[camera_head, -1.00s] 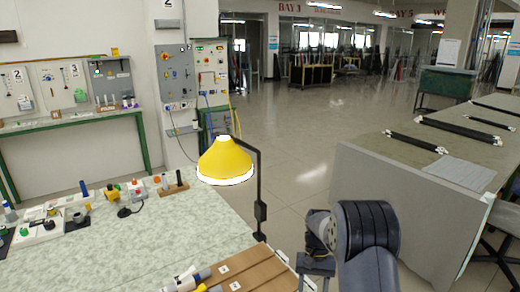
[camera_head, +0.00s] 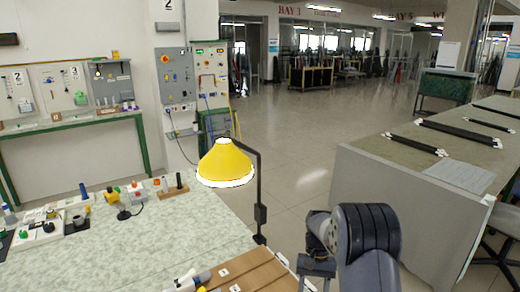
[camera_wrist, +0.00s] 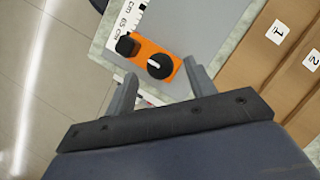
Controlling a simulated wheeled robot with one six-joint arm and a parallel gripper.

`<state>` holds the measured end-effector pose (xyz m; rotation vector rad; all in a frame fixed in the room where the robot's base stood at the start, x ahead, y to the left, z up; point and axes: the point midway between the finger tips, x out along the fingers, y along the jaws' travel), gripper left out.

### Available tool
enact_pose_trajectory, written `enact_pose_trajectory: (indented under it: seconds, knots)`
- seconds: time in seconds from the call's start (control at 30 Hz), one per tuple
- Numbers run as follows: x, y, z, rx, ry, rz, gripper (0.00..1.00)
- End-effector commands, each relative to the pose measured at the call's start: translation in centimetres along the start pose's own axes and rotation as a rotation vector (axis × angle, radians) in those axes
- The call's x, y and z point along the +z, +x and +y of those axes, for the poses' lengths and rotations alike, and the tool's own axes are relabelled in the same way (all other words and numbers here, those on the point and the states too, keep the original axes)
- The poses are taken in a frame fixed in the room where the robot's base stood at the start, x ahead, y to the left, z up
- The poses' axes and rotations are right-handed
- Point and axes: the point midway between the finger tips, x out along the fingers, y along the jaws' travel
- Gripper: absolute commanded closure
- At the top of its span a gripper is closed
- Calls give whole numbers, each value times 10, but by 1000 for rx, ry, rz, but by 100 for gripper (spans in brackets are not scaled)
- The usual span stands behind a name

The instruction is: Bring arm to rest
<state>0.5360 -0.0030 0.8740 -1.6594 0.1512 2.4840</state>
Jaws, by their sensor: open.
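In the wrist view my gripper (camera_wrist: 160,88) is open, with its two grey fingers apart and nothing held between them. Beyond the fingertips is an orange block with a black knob and a white-marked dial (camera_wrist: 155,62), at the edge of a light surface. In the head view my arm (camera_head: 368,232) is folded at the lower right, beside the bench corner. The gripper's fingers cannot be made out there.
The bench (camera_head: 130,245) carries a yellow lamp (camera_head: 226,162) near my arm and a brown numbered board (camera_head: 255,272) at its front. A grey-sided table (camera_head: 400,205) stands to the right. Open floor (camera_head: 285,150) lies between them.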

Motion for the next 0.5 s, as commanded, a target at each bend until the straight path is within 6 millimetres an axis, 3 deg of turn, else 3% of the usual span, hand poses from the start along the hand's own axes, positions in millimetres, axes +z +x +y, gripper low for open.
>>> enact_pose_trajectory:
  seconds: [0.07, 0.5]
  knots:
    - [2, 16, 0, 1, 0, -5, 48]
    - [1, 15, 3, -117, 282, -1, 48]
